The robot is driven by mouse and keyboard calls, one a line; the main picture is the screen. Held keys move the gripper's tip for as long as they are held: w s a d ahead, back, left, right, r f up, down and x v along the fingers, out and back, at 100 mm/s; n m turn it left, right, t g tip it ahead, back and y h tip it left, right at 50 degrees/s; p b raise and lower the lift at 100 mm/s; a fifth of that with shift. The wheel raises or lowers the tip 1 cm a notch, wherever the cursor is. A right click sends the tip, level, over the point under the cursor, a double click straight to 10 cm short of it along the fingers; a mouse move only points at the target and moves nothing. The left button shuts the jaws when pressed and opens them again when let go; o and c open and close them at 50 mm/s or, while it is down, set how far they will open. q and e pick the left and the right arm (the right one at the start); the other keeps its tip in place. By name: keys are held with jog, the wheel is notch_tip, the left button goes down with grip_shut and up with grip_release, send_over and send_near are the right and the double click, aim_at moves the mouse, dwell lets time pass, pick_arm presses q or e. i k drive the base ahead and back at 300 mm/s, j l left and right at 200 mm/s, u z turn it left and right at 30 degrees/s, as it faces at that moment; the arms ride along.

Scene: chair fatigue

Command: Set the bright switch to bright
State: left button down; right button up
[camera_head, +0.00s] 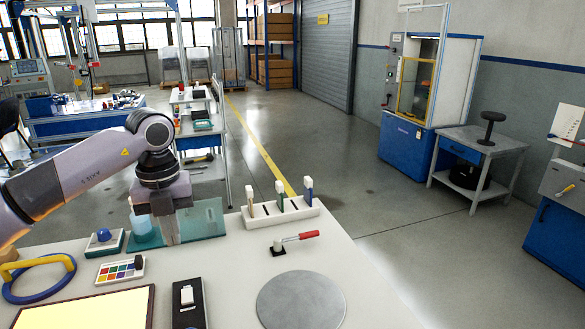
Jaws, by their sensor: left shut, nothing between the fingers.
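A black switch box (189,308) with a white knob (187,295) lies at the front edge of the table, right of a glowing pale-yellow panel (85,310). It looks like the bright switch; I cannot read any label on it. The white knob sits toward the far end of the box. My left gripper (170,238) points down behind the switch box, apart from it, beside a teal translucent plate. It is shut and empty. My right gripper is out of view.
A blue ring with a yellow handle (38,266), a color palette (120,270) and a blue-knobbed box (104,241) stand on the left. A white rack (281,214), a red-handled lever (295,240) and a grey disc (301,301) stand right. The tabletop between switch box and lever is clear.

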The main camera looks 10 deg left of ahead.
aim_at(188, 295)
jog(key=k, duration=1)
